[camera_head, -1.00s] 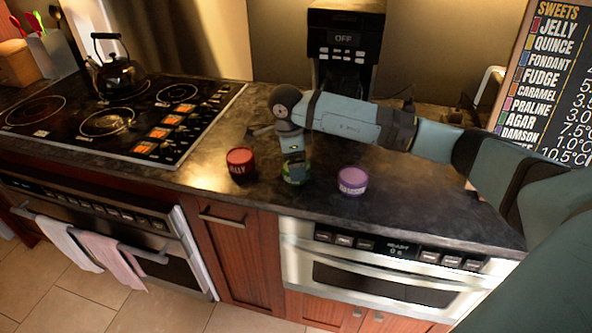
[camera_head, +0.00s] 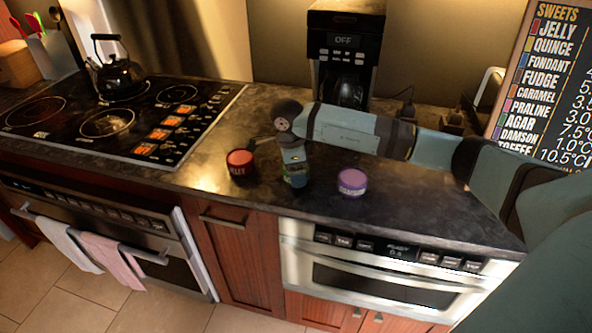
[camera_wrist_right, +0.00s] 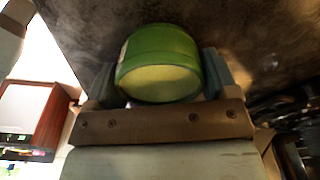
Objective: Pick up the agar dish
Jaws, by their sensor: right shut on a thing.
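The green agar dish (camera_wrist_right: 160,65) is a short round tub between the two fingers of my right gripper (camera_wrist_right: 160,82) in the right wrist view. The fingers press on its opposite sides, so the gripper is shut on it. In the head view my right gripper (camera_head: 295,178) is low over the counter, between a red dish and a purple dish, and mostly hides the green one. I cannot tell whether the dish is clear of the counter. My left gripper is out of view.
A red dish (camera_head: 240,163) labelled jelly stands close on the left, and a purple dish (camera_head: 352,182) on the right. The dark counter (camera_head: 420,205) is clear farther right. A coffee machine (camera_head: 345,50) stands behind; a stovetop (camera_head: 110,115) with a kettle (camera_head: 118,75) is left.

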